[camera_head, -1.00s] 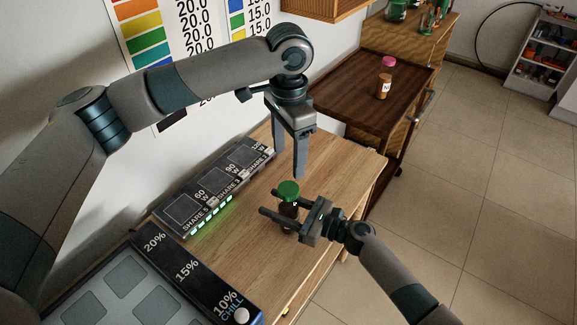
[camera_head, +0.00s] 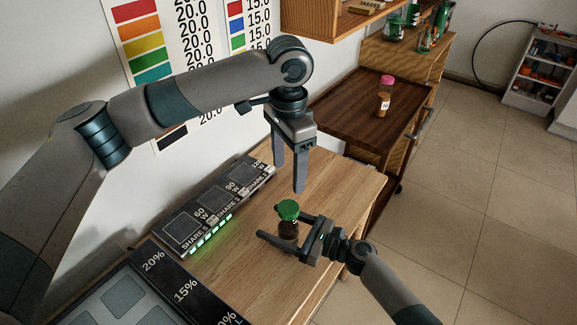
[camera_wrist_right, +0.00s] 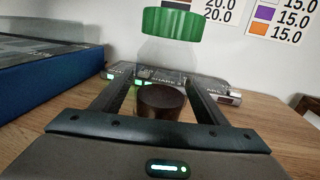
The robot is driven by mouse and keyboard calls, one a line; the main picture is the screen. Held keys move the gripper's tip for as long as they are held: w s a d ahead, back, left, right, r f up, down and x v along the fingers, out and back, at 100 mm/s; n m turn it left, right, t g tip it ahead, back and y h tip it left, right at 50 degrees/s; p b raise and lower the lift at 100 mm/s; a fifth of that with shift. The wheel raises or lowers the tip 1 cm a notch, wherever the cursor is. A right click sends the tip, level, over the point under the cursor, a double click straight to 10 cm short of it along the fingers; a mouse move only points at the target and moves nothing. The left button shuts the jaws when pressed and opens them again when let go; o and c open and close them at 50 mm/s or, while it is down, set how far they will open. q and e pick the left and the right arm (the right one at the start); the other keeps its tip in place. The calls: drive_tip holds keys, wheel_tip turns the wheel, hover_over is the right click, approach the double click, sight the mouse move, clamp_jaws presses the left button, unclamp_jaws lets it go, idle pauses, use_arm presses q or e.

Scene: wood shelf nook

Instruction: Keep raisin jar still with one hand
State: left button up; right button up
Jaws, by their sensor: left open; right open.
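The raisin jar (camera_head: 288,228) is clear with a green lid (camera_head: 288,210) and dark contents. It stands upright on the wooden table. In the right wrist view the jar (camera_wrist_right: 160,102) stands between my right gripper's fingers, with a gap on each side. My right gripper (camera_head: 268,222) is open, low around the jar's body, coming from the right. My left gripper (camera_head: 287,177) is open and empty, fingers pointing down, above and behind the lid. The gripper's near finger hides part of the jar's lower body.
A black panel with lit green bars (camera_head: 212,205) lies along the wall left of the jar. A dark box marked with percentages (camera_head: 185,290) is at front left. A dark wooden cart (camera_head: 350,105) behind holds a pink-lidded jar (camera_head: 384,97). Table wood right of the left gripper is clear.

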use_arm(q)
wheel_tip(320, 180, down, 5)
drive_tip(key=b, duration=0.4)
drive_tip(key=shift+r+b, duration=0.15)
drive_tip(key=shift+b, duration=0.15)
use_arm(e)
drive_tip(key=v, duration=1.6)
drive_tip(key=shift+f, duration=0.15)
drive_tip(key=shift+s+d, duration=0.25)
drive_tip(key=shift+d, duration=0.4)
